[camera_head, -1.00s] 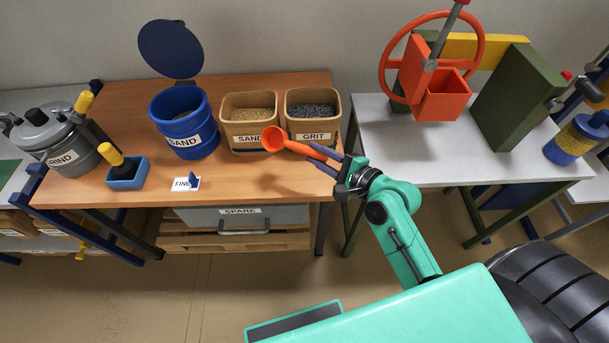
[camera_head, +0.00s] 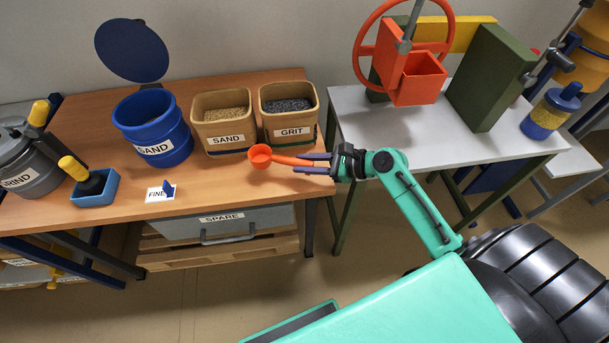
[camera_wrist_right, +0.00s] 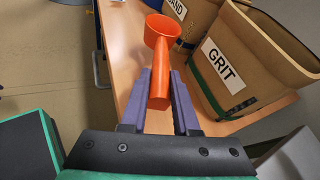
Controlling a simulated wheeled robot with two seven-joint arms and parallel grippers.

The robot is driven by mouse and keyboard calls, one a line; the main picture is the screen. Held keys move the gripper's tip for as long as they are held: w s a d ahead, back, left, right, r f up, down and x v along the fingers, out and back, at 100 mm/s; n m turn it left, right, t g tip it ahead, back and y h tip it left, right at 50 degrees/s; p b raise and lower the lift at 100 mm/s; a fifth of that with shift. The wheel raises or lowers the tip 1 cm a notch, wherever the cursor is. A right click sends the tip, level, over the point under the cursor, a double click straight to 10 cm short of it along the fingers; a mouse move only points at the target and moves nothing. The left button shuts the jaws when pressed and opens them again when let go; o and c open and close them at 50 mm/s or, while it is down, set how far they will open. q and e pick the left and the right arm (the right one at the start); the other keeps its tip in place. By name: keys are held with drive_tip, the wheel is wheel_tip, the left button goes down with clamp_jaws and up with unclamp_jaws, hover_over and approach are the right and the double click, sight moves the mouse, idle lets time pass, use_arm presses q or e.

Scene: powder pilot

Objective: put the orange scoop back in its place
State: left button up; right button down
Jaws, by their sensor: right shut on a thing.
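The orange scoop (camera_head: 262,156) is in my right gripper (camera_head: 318,163), which is shut on its handle. The scoop's bowl points left in the head view, in front of the tan SAND and GRIT bins. In the right wrist view the scoop (camera_wrist_right: 160,35) reaches away from me, its handle between the purple fingers of the right gripper (camera_wrist_right: 160,90). The tan GRIT bin (camera_head: 291,119) is just behind the gripper; it also shows in the right wrist view (camera_wrist_right: 223,65). The scoop's own place cannot be made out. My left gripper is not in view.
The tan SAND bin (camera_head: 225,127) and blue SAND bucket (camera_head: 153,131) stand on the wooden table (camera_head: 215,180). A FINE card (camera_head: 157,193) and a blue tray (camera_head: 97,191) lie left. An orange press (camera_head: 415,77) stands on the white table. Bare wood lies between card and scoop.

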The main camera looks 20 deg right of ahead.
sight(307, 181)
wheel_tip(307, 181, down, 4)
drive_tip(key=shift+f+b, duration=0.2)
drive_tip(key=shift+b, duration=0.25)
drive_tip(key=c, duration=0.7)
unclamp_jaws()
drive_tip(key=shift+f, duration=0.1)
drive_tip(key=shift+o, duration=0.2)
drive_tip(key=shift+s+d+r, duration=0.15)
drive_tip(key=shift+s+r, duration=0.05)
drive_tip(key=v, duration=1.1)
drive_tip(key=shift+r, duration=0.2)
drive_tip(key=shift+s+d, duration=0.1)
drive_tip(key=shift+d, duration=0.05)
